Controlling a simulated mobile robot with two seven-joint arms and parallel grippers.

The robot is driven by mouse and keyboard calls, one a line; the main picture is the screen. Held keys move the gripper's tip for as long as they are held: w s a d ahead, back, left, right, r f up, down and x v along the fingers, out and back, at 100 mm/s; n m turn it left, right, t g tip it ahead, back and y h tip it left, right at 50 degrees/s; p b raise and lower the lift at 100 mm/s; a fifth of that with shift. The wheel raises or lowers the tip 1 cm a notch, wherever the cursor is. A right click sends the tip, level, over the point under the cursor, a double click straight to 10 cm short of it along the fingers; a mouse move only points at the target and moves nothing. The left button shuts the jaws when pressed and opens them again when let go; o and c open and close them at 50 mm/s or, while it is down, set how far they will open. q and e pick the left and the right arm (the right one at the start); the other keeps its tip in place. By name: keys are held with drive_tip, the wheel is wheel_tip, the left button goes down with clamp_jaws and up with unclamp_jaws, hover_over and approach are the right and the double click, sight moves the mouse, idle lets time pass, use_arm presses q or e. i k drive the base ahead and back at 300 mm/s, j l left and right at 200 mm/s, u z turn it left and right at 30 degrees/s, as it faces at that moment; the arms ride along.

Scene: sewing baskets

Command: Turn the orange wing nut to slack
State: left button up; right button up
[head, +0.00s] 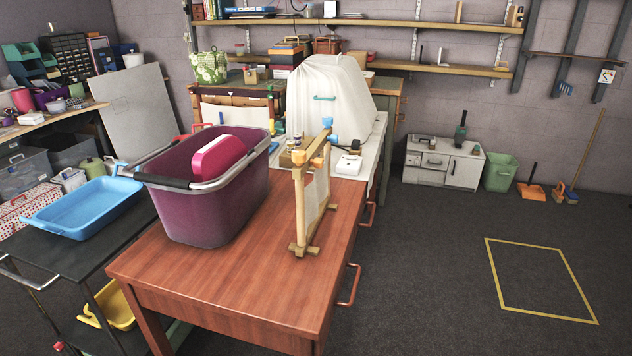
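A wooden frame (298,205) holding a pale cloth stands upright on the red-brown table (230,290), near its right edge. Small orange pieces sit near the frame's top; one looks like the orange wing nut (316,162). Blue knobs (327,122) sit just above and beside it. The pieces are too small to tell how tight the nut is. Neither of my grippers is in view.
A purple basket (200,205) with a pink case (218,157) in it stands left of the frame. A white-covered bulky shape (330,90) and a white box (349,165) are behind. The table's front is clear. Open floor (430,270) lies right, with a yellow outline.

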sight(319, 163)
drive_tip(key=i+l+u, duration=0.1)
drive_tip(key=l, duration=0.3)
drive_tip(key=i+l+u, duration=0.1)
drive_tip(key=l, duration=0.35)
drive_tip(key=i+l+u, duration=0.1)
drive_tip(key=l, duration=0.3)
drive_tip(key=i+l+u, duration=0.15)
drive_tip(key=l, duration=0.3)
drive_tip(key=i+l+u, duration=0.1)
drive_tip(key=l, duration=0.35)
